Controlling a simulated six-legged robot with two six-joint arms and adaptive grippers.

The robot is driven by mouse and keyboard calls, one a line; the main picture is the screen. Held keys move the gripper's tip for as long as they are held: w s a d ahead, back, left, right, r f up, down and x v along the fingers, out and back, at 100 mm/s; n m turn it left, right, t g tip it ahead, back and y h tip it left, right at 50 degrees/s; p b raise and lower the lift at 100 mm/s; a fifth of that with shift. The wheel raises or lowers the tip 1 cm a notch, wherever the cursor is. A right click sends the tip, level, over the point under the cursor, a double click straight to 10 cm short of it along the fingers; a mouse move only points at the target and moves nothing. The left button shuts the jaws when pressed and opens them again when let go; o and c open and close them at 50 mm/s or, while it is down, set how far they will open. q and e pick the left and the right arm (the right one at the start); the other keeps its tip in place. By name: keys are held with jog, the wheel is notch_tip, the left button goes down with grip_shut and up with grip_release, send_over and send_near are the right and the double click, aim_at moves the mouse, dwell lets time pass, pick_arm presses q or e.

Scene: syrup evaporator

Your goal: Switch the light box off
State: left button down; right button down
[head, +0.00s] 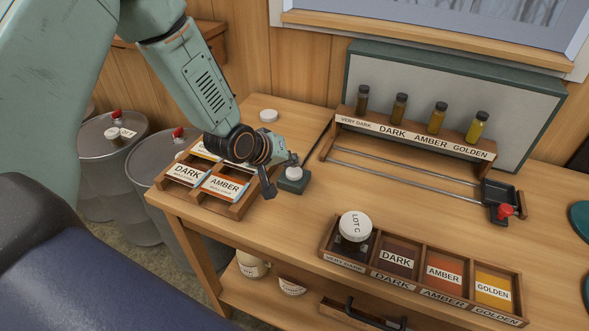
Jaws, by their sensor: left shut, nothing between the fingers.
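The light box (535,115) stands at the back of the table, a wide panel in a dark green frame. Its face looks plain pale grey, with no clear glow. A small dark green switch box with a white round button (294,174) sits on the table left of the rack. My left gripper (279,174) is shut and empty, right beside the switch box on its left. I cannot tell whether a finger touches it. My right gripper is not in view.
A wooden rack (408,137) with several sample bottles stands before the light box. Metal rails run to a black holder with a red knob (505,210). A front tray (420,280) holds a LOT C jar and label cards. Another label tray (205,187) lies under my left arm.

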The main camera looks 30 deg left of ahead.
aim_at(291, 174)
pick_arm(q)
notch_tip(291, 174, up, 6)
jog(key=p, duration=0.5)
dwell(0.5)
jog(key=shift+s, duration=0.1)
